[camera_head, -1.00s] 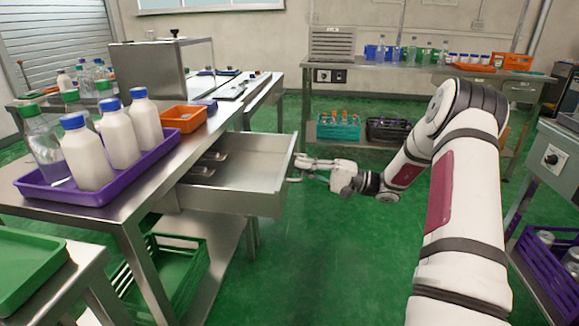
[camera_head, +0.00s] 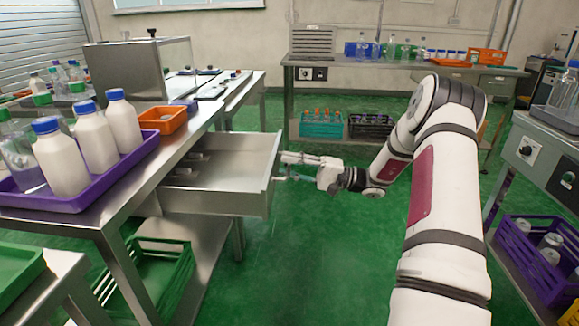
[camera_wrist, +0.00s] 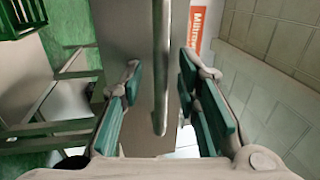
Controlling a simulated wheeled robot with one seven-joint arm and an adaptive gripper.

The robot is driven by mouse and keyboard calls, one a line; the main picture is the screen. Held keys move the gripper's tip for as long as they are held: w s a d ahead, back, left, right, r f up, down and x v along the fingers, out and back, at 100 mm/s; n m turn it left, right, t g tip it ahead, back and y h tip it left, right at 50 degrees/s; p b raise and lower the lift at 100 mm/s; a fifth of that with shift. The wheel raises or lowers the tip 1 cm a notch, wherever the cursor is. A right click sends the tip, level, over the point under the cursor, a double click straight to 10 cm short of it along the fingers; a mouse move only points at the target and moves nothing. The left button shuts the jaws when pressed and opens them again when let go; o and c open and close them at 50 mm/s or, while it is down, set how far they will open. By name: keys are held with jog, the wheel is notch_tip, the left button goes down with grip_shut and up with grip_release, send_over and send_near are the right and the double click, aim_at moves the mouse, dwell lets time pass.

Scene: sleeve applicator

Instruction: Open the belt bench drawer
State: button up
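The belt bench drawer (camera_head: 225,203) is pulled well out from under the steel bench (camera_head: 147,187), and its inside shows in the head view. Its handle (camera_head: 277,178) is on the front panel, at the drawer's right end. My gripper (camera_head: 286,166) is right at the handle, fingers toward the drawer front. In the wrist view, the handle bar (camera_wrist: 161,75) runs between the two green-padded fingers of my gripper (camera_wrist: 160,66). The fingers are apart, with a visible gap on each side of the bar. The drawer's front panel (camera_wrist: 130,28) is behind the bar.
A purple tray (camera_head: 95,190) with white bottles and an orange bin (camera_head: 164,120) stand on the bench. A green crate (camera_head: 150,270) sits on its lower shelf. A back table (camera_head: 400,66) and a right-hand bench (camera_head: 535,160) bound the clear green floor.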

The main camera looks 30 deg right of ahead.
jog(key=v, duration=1.1)
jog(key=shift+s+d, duration=0.25)
jog(key=shift+d, duration=0.05)
jog(key=shift+f, duration=0.15)
